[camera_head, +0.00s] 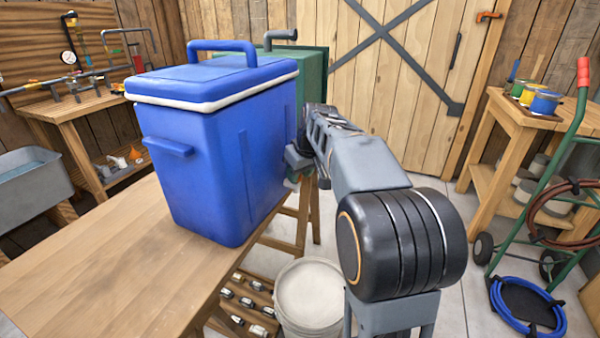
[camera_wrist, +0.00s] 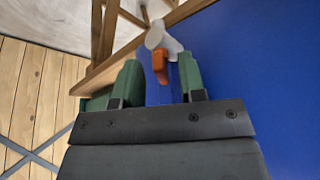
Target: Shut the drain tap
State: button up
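The blue cooler (camera_head: 215,150) with its white-rimmed lid stands on the wooden bench in the head view. Its blue wall fills the right of the wrist view (camera_wrist: 265,80). The drain tap, a white spout (camera_wrist: 158,38) with an orange lever (camera_wrist: 160,67), sticks out from that wall. The tap is hidden behind the cooler's edge in the head view. My gripper (camera_wrist: 158,80) is open, its two green fingers either side of the lever's end, with gaps showing. In the head view my gripper (camera_head: 298,165) is at the cooler's right side, partly hidden.
The wooden bench (camera_head: 90,250) has clear room left of the cooler. A pale bucket (camera_head: 308,295) stands on the floor below the cooler's right side, beside a crate of small parts (camera_head: 240,305). A green hand truck (camera_head: 560,170) stands at the right.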

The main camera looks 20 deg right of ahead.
grip_shut()
jog(key=shift+a+r+m+h+p, duration=0.15)
jog(key=shift+m+h+p, duration=0.15)
jog(key=shift+m+p, duration=0.3)
jog(key=shift+a+m+h, duration=0.1)
jog(key=shift+m+h, duration=0.2)
jog(key=shift+m, duration=0.7)
grip_release()
